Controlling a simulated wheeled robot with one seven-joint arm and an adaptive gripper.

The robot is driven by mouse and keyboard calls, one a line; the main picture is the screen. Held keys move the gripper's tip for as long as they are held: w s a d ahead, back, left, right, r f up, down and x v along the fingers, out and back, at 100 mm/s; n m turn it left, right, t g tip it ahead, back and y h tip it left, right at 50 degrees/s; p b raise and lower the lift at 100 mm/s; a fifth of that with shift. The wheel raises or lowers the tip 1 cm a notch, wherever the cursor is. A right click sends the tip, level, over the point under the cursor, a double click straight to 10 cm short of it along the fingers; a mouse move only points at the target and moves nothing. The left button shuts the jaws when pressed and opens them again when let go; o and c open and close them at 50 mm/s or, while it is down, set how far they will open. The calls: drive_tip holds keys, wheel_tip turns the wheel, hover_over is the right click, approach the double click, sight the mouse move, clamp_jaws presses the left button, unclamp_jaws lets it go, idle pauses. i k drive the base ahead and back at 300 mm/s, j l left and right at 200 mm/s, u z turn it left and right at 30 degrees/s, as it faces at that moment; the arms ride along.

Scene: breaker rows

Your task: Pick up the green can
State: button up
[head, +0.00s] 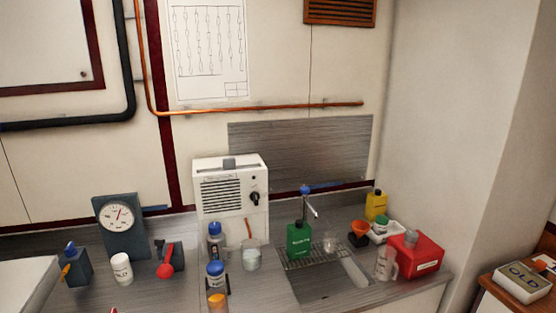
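The green can (299,242) stands upright at the sink on the grey counter (190,290), and its front carries a pale label. It is at the near side of the metal tap (311,209), on or beside a slatted rack (318,262); I cannot tell exactly which. A small clear vessel is close to its right. My gripper is not in view, so its state and its distance from the can do not show.
Left of the can are a glass beaker (251,258), blue-capped bottles (215,275) and a white heater-like box (231,196). To its right are an orange funnel (358,234), a yellow bottle (376,205), a clear jug (386,264) and a red box (418,257).

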sight(298, 234)
drive_tip(key=i+l+u, duration=0.25)
drive_tip(key=i, duration=0.2)
drive_tip(key=i+l+u, duration=0.3)
drive_tip(key=i+l, duration=0.05)
drive_tip(key=i, duration=0.05)
